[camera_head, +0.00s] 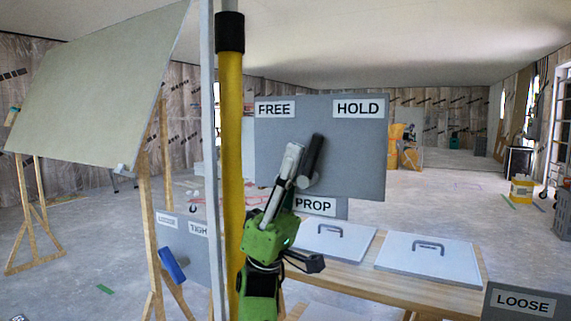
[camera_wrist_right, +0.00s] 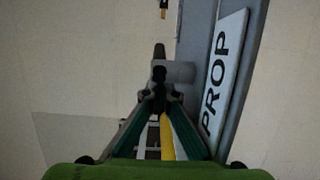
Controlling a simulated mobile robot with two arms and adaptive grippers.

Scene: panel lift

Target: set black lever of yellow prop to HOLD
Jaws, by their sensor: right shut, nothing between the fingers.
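The yellow prop (camera_head: 231,150) stands upright left of a grey plate (camera_head: 350,160) marked FREE at upper left, HOLD at upper right and PROP below. The black lever (camera_head: 315,153) on the plate points up and leans a little right, toward the HOLD label (camera_head: 358,108). My right gripper (camera_head: 293,152) is shut and empty, its fingertips just left of the lever; I cannot tell whether they touch. Its fingers hide part of the lever's base. In the right wrist view, the closed fingers (camera_wrist_right: 158,85) are beside the PROP label (camera_wrist_right: 225,75). My left gripper is out of view.
A tilted panel (camera_head: 100,85) stands on wooden legs at left. A blue lever (camera_head: 172,265) is at a plate lower left. A bench at lower right carries two grey lids (camera_head: 428,258) with handles. A LOOSE sign (camera_head: 523,303) is at the right corner.

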